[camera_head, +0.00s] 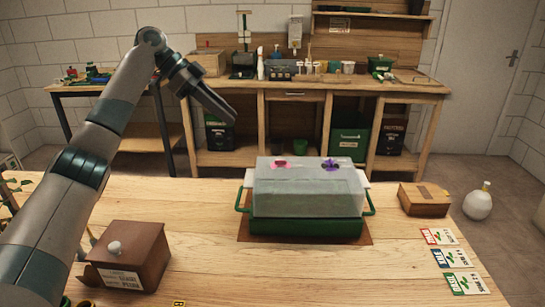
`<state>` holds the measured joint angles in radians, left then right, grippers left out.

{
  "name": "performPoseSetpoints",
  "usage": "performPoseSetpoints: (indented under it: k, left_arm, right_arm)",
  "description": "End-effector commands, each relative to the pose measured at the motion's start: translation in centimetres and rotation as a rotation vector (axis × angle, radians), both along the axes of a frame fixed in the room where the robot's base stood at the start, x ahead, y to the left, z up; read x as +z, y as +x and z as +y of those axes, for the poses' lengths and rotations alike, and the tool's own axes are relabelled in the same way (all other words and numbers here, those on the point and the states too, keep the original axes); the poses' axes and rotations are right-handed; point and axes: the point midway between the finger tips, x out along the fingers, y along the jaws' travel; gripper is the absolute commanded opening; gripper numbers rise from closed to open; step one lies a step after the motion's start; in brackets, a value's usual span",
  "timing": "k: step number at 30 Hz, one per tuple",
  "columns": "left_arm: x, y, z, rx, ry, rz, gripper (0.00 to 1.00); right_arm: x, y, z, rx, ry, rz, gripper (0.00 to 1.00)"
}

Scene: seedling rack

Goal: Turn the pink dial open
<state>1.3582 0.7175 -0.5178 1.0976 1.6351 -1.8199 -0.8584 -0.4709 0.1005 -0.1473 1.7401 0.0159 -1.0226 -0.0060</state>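The pink dial (281,164) sits on the lid of a clear propagator box (307,192) with a green base tray, at the middle of the table. A purple dial (331,165) sits to its right on the same lid. How far either dial is turned is too small to tell. My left gripper (228,112) is raised above the table, up and left of the pink dial in the picture and apart from it. Its fingers show edge-on as one dark shape, so I cannot tell whether they are open. My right gripper is not in view.
A brown box with a pale knob (128,256) stands at the front left. A small cardboard box (425,199) and several seed cards (451,257) lie on the right. The table (210,275) in front of the propagator is mostly clear.

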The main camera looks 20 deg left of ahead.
Motion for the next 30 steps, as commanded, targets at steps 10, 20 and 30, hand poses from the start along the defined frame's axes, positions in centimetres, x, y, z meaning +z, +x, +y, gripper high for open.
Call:
performPoseSetpoints:
  k: [10,20,30]
  left_arm:
    - [-1.1,0.3,-1.0,-0.001,0.001,0.002,0.23]
    - [-4.7,1.4,-4.4,-0.001,0.0,0.003,0.23]
    - [-9.0,2.7,-8.5,-0.001,0.001,0.003,0.23]
  right_arm:
    - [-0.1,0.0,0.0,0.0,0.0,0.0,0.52]
    - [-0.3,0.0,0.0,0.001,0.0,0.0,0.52]
    - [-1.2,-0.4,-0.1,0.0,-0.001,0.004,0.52]
